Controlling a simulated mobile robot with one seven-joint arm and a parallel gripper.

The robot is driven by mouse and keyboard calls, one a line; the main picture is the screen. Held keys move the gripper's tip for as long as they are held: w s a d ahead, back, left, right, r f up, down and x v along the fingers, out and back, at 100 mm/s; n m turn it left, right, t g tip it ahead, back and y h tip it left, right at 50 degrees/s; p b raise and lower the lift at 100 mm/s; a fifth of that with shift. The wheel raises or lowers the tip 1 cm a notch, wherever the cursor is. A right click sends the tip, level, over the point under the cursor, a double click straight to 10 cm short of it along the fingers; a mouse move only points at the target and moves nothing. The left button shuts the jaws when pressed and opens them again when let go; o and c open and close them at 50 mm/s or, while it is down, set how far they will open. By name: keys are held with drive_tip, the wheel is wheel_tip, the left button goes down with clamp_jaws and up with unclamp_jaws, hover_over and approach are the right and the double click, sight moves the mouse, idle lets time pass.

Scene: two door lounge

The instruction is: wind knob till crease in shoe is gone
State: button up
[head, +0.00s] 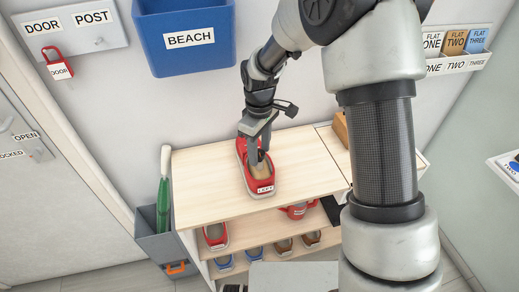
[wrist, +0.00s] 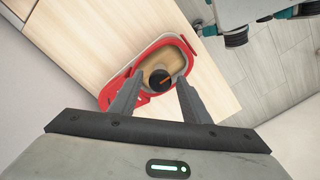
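A red shoe (head: 260,183) with a pale sole edge and a small white label stands on the light wooden top of the shoe bench. A tan insert (wrist: 181,60) sits inside it. In the wrist view a dark round knob (wrist: 160,80) with an orange mark shows in the shoe's opening. My gripper (wrist: 158,78) points down at the shoe, its fingers apart on either side of the knob. Small gaps seem to show between fingers and knob; contact is hard to judge. In the head view my gripper (head: 258,160) hides the knob. I cannot make out a crease.
The bench top (head: 205,185) is clear left of the shoe. Several shoes (head: 253,253) stand on shelves below. A blue BEACH bin (head: 185,35) hangs above. An umbrella stand (head: 160,235) is at the left, labelled racks (head: 457,62) at the right.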

sight(260, 153)
wheel_tip(260, 153, up, 18)
drive_tip(key=shift+f+p, duration=0.25)
drive_tip(key=shift+p, duration=0.2)
idle(0.4)
drive_tip(key=s+d+r+m+t+p, duration=0.1)
drive_tip(key=s+d+r+m+t, duration=0.1)
drive_tip(key=s+d+r+m, duration=0.2)
drive_tip(key=s+d+r+m+t+p, duration=0.1)
drive_tip(key=s+d+r+m+p, duration=0.1)
drive_tip(key=s, duration=0.8)
drive_tip(key=s+d+r+m+t+p, duration=0.1)
drive_tip(key=s+d+r+m+t, duration=0.1)
drive_tip(key=s+d+r+m, duration=0.3)
drive_tip(key=s+d+r, duration=0.1)
drive_tip(key=s+d, duration=0.2)
drive_tip(key=shift+d+r+m+t, duration=0.3)
drive_tip(key=shift+s, duration=0.1)
